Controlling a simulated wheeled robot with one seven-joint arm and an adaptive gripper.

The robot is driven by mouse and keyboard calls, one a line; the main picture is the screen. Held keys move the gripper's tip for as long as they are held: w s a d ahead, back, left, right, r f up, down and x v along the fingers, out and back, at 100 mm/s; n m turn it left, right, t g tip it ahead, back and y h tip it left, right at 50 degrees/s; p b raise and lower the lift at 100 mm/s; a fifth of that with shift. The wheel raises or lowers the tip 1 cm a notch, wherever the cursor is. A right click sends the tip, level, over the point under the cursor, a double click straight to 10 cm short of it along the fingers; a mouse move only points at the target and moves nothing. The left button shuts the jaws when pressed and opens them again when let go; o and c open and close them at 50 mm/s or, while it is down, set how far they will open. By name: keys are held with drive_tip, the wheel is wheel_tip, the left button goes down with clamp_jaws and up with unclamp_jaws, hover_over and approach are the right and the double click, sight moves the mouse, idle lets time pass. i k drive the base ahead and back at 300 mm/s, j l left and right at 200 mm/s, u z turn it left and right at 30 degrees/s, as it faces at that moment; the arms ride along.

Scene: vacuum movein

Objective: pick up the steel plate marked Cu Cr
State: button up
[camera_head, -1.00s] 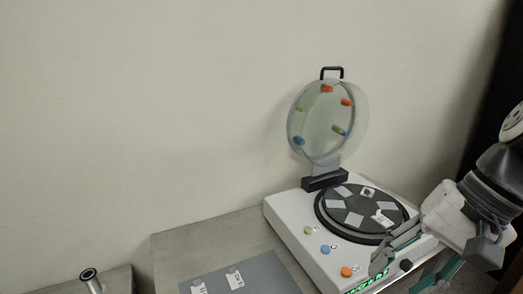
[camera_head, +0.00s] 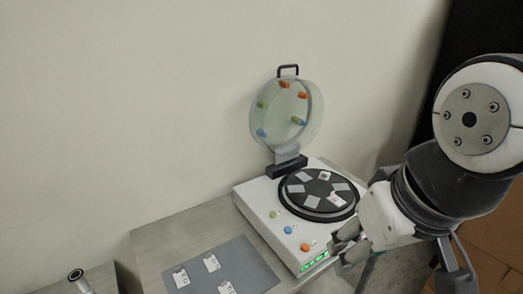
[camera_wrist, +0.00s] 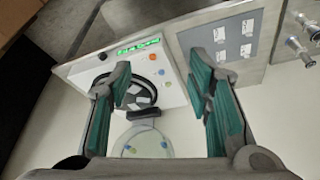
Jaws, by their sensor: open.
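Several small plates with white labels lie on a grey mat (camera_head: 250,262) at the front left, one of them a labelled plate (camera_head: 212,262). The mat (camera_wrist: 234,40) also shows in the wrist view at upper right. More plates sit on the black round disc (camera_head: 318,207) of the white machine, some with labels, such as one plate (camera_head: 336,199). The lettering is too small to read, so I cannot tell which plate is Cu Cr. My gripper (camera_wrist: 160,78) is open and empty, near the machine's front right corner in the head view.
The white machine (camera_head: 262,222) has coloured buttons, a green display and a raised clear round lid (camera_head: 285,115) with a handle. It stands on a grey table (camera_head: 160,245) against a wall. A metal post (camera_head: 79,281) stands at lower left.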

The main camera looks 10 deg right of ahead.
sight(337, 200)
drive_tip(key=i+l+u, duration=0.25)
drive_tip(key=l, duration=0.5)
drive_tip(key=i+l+u, duration=0.1)
drive_tip(key=l+u, duration=0.15)
drive_tip(key=l, duration=0.5)
drive_tip(key=l+u, duration=0.2)
drive_tip(key=l, duration=0.55)
drive_tip(key=i, duration=0.05)
